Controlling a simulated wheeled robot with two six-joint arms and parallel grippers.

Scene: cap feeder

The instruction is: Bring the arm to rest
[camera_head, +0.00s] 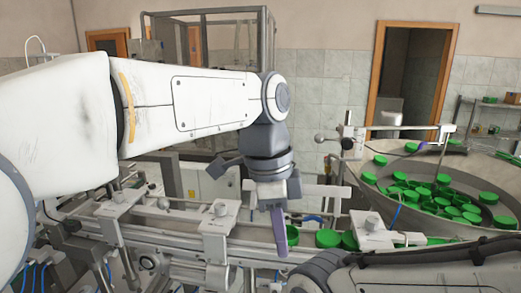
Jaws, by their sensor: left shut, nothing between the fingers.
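My left arm reaches in from the left across the picture, and its gripper (280,232) points down over the conveyor (250,236). The fingers look like one purple-grey piece; they are shut with nothing seen between them. A green cap (292,235) stands on the conveyor just right of the fingers; I cannot tell whether they touch. More green caps (328,239) sit further right on the line. Part of my right arm (400,268) crosses the lower right corner; its gripper is out of view.
A round metal feeder bowl (480,165) with many loose green caps (430,195) stands at the right. Metal clamps and brackets (218,222) line the conveyor close to the gripper. A framed machine cage (215,40) stands behind my left arm. A doorway (412,75) is at the back.

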